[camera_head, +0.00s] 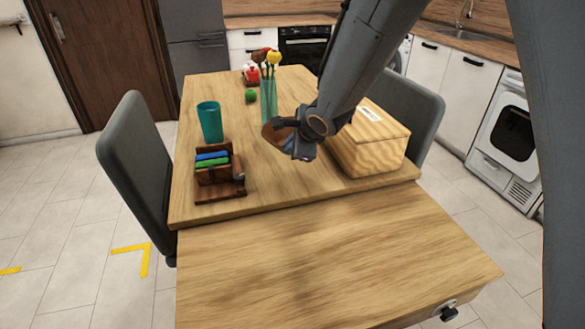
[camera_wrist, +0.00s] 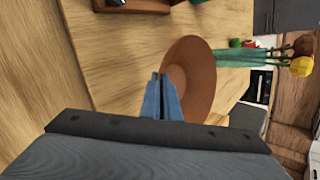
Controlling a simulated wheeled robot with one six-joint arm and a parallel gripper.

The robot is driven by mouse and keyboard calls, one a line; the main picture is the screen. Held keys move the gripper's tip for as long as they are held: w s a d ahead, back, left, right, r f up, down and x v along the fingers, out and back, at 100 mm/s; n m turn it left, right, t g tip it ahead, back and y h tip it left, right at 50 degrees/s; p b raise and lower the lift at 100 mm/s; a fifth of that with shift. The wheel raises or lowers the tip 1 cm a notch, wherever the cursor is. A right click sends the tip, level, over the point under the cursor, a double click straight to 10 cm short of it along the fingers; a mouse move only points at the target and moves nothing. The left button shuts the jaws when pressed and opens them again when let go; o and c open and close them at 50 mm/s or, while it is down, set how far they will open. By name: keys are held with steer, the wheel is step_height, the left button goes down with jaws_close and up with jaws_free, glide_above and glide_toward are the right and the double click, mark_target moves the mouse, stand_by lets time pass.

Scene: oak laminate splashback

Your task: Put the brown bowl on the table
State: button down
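The brown bowl (camera_wrist: 190,75) shows in the wrist view at the tips of my gripper (camera_wrist: 160,80). The two fingers are close together on the bowl's near rim. In the head view the bowl (camera_head: 272,134) is mostly hidden behind my gripper (camera_head: 290,143), over the middle of the wooden table (camera_head: 280,192). I cannot tell for certain whether the bowl's base touches the tabletop.
A wooden box (camera_head: 372,150) stands just right of my gripper. A glass vase (camera_head: 268,102) with flowers stands close behind the bowl. A teal cup (camera_head: 210,122) and a dark wooden holder (camera_head: 220,190) are on the left. The table's front part is clear.

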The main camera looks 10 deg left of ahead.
steer(key=shift+f+b, duration=0.8)
steer(key=shift+f, duration=3.2)
steer(key=shift+f, duration=0.15)
steer(key=c, duration=2)
jaws_free()
